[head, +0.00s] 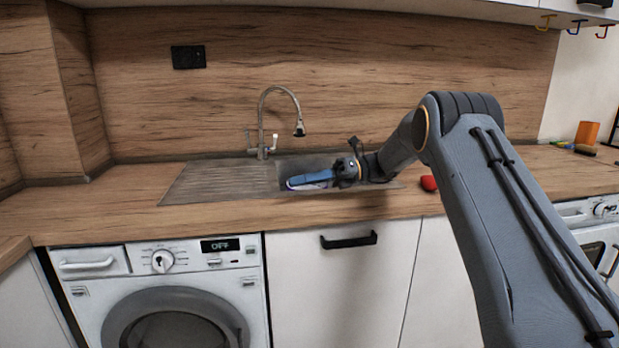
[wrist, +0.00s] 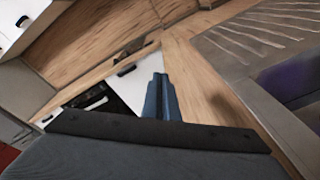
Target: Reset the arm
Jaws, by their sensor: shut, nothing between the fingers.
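My gripper (head: 292,183) is over the sink basin in the head view, reaching in from the right with its blue fingers pointing left. The fingers are together with nothing visible between them. My grey arm fills the right side of the head view and bends at the elbow above the counter.
The sink (head: 215,182) has a ribbed drainboard at left and a tall tap (head: 262,125) behind. Something purple (wrist: 300,72) shows in the basin. A red object (head: 428,183) sits on the counter near my forearm. An orange block (head: 587,132) stands at far right. The left counter is clear.

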